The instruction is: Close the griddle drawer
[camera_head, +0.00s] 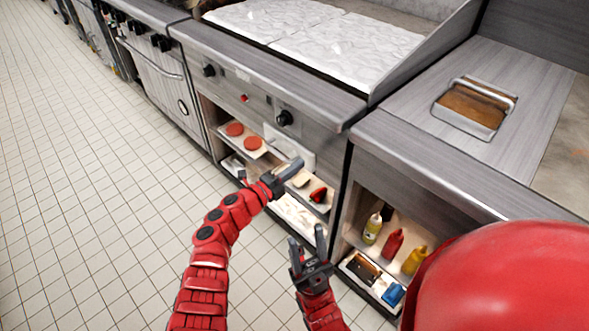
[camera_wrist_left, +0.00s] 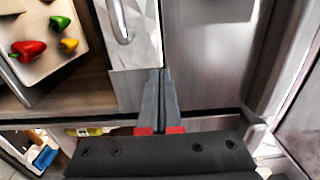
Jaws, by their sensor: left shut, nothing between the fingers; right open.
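The griddle (camera_head: 262,74) stands at the top middle of the head view, with knobs on its front. A pale panel (camera_head: 300,152) below the right knob looks like the drawer front. In the left wrist view, a pale faceted panel (camera_wrist_left: 139,52) with a curved metal handle (camera_wrist_left: 120,22) fits it. How far the drawer stands out I cannot tell. My left gripper (camera_head: 298,164) is shut and empty, just in front of the pale panel; its fingers (camera_wrist_left: 158,75) point at the panel's lower edge. Whether they touch it is unclear. My right gripper (camera_head: 306,235) is open and empty, lower down.
Under the griddle, open shelves hold boards with red patties (camera_head: 234,129) and a red pepper (camera_head: 318,194). The right cabinet holds sauce bottles (camera_head: 393,243) and a blue item (camera_head: 393,294). A metal press (camera_head: 474,107) lies on the right counter. The tiled floor (camera_head: 85,190) is clear.

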